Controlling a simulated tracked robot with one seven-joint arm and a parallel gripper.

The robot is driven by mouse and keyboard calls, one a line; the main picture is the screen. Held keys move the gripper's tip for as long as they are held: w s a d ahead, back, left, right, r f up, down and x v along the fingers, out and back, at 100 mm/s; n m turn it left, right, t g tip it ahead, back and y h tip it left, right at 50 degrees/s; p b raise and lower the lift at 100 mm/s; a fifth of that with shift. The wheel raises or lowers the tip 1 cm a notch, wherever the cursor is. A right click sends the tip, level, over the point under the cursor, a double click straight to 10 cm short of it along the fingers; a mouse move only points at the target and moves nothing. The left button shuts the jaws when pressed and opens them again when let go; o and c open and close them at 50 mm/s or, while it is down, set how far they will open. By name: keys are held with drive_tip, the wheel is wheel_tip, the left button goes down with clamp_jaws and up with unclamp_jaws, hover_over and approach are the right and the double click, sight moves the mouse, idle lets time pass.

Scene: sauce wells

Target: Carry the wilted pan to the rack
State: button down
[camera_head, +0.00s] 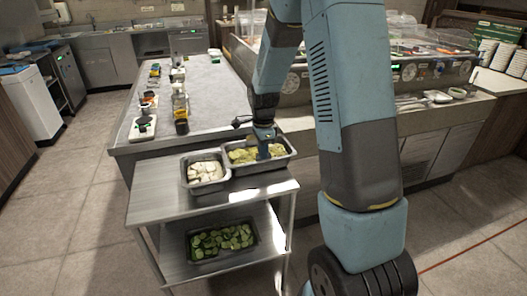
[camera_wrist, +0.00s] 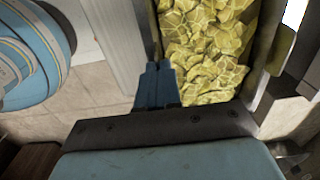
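A steel pan of yellow chunks (camera_head: 283,162) is at the top right of the steel rack cart (camera_head: 160,205); I cannot tell whether it rests there or is held just above. My gripper (camera_head: 263,154) reaches down to its near rim. In the wrist view, my fingers (camera_wrist: 157,84) are close together on the pan's left wall, with yellow chunks (camera_wrist: 212,50) right of them. A pan of white pieces (camera_head: 206,171) stands beside it on the top shelf. A pan of green slices (camera_head: 222,241) is on the lower shelf. No label shows which pan is wilted.
A long grey counter (camera_head: 205,95) with several bottles and small containers lies behind the cart. A glass-fronted serving counter (camera_head: 430,70) stands at right, with stacked plates (camera_head: 505,55) at its far end. The tiled floor (camera_head: 75,210) left of the cart is clear.

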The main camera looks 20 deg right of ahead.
drive_tip(key=shift+s+f, duration=0.1)
drive_tip(key=shift+f, duration=0.35)
idle(0.6)
drive_tip(key=c, duration=1.2)
unclamp_jaws()
drive_tip(key=shift+c, duration=0.2)
wheel_tip(320, 180, up, 14)
drive_tip(key=shift+f, duration=0.1)
